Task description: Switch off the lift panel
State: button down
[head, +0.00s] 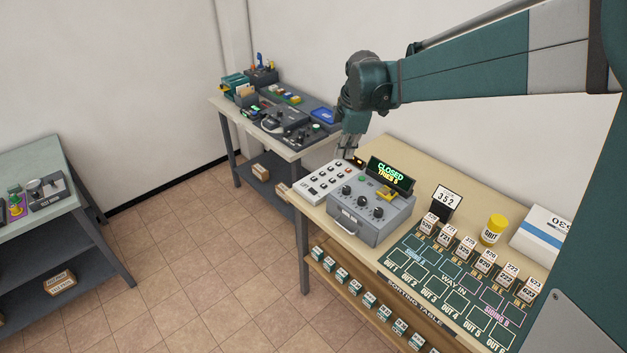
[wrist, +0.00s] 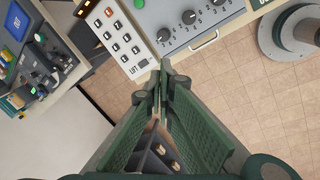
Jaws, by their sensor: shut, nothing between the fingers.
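The lift panel (head: 325,184) is a pale slab with rows of small buttons, at the table's left end. It also shows in the wrist view (wrist: 118,51), with dark and orange-brown buttons and a "LIFT" label at one end. One button near its upper end (wrist: 109,11) glows orange. My gripper (head: 347,154) hangs over the panel's back edge in the head view. In the wrist view my gripper's fingertips (wrist: 165,66) are together and empty, beside the labelled end. I cannot tell whether they touch anything.
A grey box with knobs (head: 370,215) and a "CLOSED" display (head: 390,175) stands right of the panel. Beyond are a "352" card (head: 446,199), a yellow tub (head: 493,230) and several small boxes on the sorting table (head: 470,278). Another cluttered table (head: 222,103) stands behind.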

aim_at(312, 189)
jog(key=w+a+f+n+g+p, duration=0.1)
jog(key=w+a+f+n, duration=0.6)
jog(key=w+a+f, duration=0.2)
notch_tip(312, 189, down, 2)
jog(key=shift+w+f+g, duration=0.2)
jog(key=shift+w+g, duration=0.1)
jog(key=shift+w, duration=0.6)
jog(key=shift+f, duration=0.15)
jog(key=f, duration=0.4)
jog(key=a+f, duration=0.1)
jog(key=f, duration=0.4)
jog(key=w+f, duration=0.1)
jog(key=f, duration=0.3)
jog(key=shift+a+f, duration=0.15)
jog(key=shift+f, duration=0.15)
jog(key=shift+w+f, duration=0.1)
jog(key=shift+f, duration=0.05)
